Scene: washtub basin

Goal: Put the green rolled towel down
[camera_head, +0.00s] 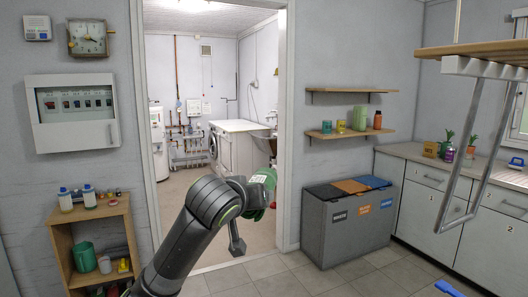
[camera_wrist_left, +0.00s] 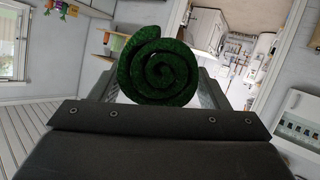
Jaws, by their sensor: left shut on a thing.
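The green rolled towel (camera_wrist_left: 160,70) shows end-on in the wrist view as a dark green spiral. My left gripper (camera_wrist_left: 158,88) is shut on it, with a finger on each side of the roll. The roll sticks up above the dark gripper body. In the head view my left arm reaches up from the bottom toward the doorway, and its far end is in the air in front of the opening. My right gripper is in neither view.
A grey bin unit (camera_head: 345,232) with coloured lids stands right of the doorway. Two wall shelves (camera_head: 350,134) hang above it; the lower holds several items. A wooden shelf unit (camera_head: 62,238) stands left, a counter (camera_head: 500,172) right. A hanging rack (camera_head: 485,62) juts in. Tiled floor shows between.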

